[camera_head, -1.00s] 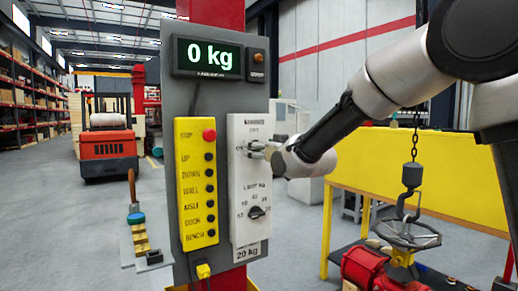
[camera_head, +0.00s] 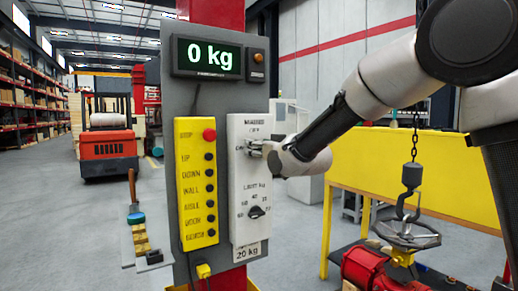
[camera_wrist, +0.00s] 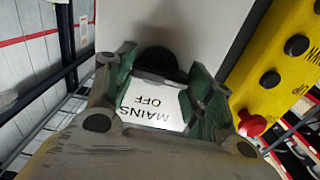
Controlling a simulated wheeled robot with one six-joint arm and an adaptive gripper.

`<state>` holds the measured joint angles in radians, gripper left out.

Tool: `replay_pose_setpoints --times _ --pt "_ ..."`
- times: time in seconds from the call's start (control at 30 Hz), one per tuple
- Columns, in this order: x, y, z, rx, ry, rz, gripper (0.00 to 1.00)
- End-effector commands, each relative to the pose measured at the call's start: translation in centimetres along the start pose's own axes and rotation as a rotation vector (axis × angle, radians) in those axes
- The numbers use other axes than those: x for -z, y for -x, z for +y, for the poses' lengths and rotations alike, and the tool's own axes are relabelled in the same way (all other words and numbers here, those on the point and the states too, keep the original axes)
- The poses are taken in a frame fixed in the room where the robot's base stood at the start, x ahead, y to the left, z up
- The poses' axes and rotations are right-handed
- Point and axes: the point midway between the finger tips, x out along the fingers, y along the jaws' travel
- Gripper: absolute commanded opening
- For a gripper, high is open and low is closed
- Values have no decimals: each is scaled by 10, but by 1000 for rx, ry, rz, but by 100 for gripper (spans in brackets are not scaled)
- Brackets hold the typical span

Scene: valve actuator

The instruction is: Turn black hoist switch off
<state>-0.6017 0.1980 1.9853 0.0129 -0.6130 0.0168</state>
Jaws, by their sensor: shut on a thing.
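The white switch panel (camera_head: 239,190) stands on the grey post board. My gripper (camera_head: 258,149) is at the upper part of this panel, in front of the black hoist switch, which it mostly hides in the head view. In the wrist view, the dark round black hoist switch (camera_wrist: 158,60) shows between the fingertips of my gripper (camera_wrist: 163,78). The fingers are shut on it. The label "MAINS OFF" (camera_wrist: 148,106) is readable between the fingers. Which way the switch points cannot be told.
A lower black knob (camera_head: 256,212) sits on the same panel. A yellow button box (camera_head: 196,185) with a red stop button (camera_head: 209,134) is just left. The display (camera_head: 208,57) reads 0 kg. A hook (camera_head: 408,205) hangs by a red valve (camera_head: 375,270) at the right.

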Motion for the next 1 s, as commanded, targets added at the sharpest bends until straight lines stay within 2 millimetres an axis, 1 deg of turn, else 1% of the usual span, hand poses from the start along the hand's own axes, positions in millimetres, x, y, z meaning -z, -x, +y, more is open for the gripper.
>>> replay_pose_setpoints --times 0.27,1.0 --pt "0 0 1 0 -148 -1 30" --pt "1 0 4 -1 -840 -2 30"
